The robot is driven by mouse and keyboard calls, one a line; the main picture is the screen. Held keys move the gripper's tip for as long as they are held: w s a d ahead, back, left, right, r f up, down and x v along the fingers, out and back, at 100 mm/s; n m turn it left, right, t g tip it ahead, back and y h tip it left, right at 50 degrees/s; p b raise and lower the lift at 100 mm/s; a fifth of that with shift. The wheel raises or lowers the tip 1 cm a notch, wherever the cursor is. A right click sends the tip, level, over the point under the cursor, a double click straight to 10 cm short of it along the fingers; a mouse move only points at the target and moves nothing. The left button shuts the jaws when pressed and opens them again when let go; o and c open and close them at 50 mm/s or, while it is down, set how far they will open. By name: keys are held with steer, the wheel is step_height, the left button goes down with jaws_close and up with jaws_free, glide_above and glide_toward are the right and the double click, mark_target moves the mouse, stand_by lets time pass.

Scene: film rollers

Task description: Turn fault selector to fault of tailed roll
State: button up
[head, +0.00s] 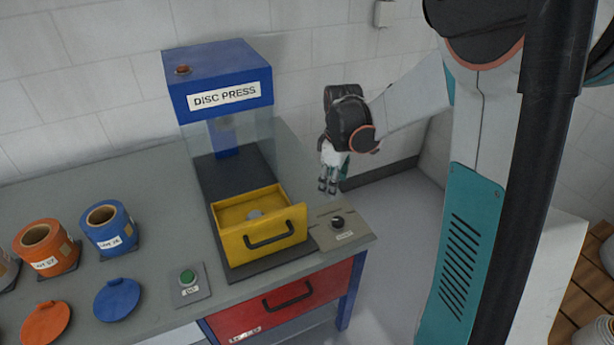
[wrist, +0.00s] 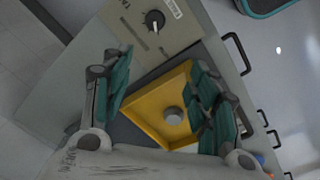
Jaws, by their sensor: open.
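The fault selector appears to be the black knob (head: 337,222) on a beige labelled plate (head: 357,232) at the bench's right end. The knob also shows near the top of the wrist view (wrist: 154,20), with a small pale mark; its lettering is too small to read. My gripper (head: 328,187) is open and empty, pointing down above and behind the knob, apart from it. In the wrist view its fingers (wrist: 163,72) frame the yellow drawer. An orange roll (head: 40,248) and a blue roll (head: 108,229) stand at the left, labels hard to read. I cannot make out a tail on either.
A blue disc press (head: 217,80) with an open yellow drawer (head: 265,233) stands left of the plate. A green button (head: 187,276), a blue lid (head: 117,299) and an orange lid (head: 46,323) lie in front. A red drawer (head: 285,299) is under the bench.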

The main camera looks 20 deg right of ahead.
mark_target(337, 220)
steer(key=shift+n+g, duration=0.6)
steer(key=shift+n, duration=0.2)
steer(key=d+f, duration=0.1)
steer(key=f, duration=0.4)
steer(key=d+f+b, duration=0.1)
steer(key=f, duration=0.5)
steer(key=w+d+f+b, duration=0.1)
steer(key=f, duration=0.5)
steer(key=shift+w+d+f, duration=0.1)
steer(key=shift+f, duration=0.15)
steer(key=shift+c, duration=0.5)
steer(key=c, duration=1)
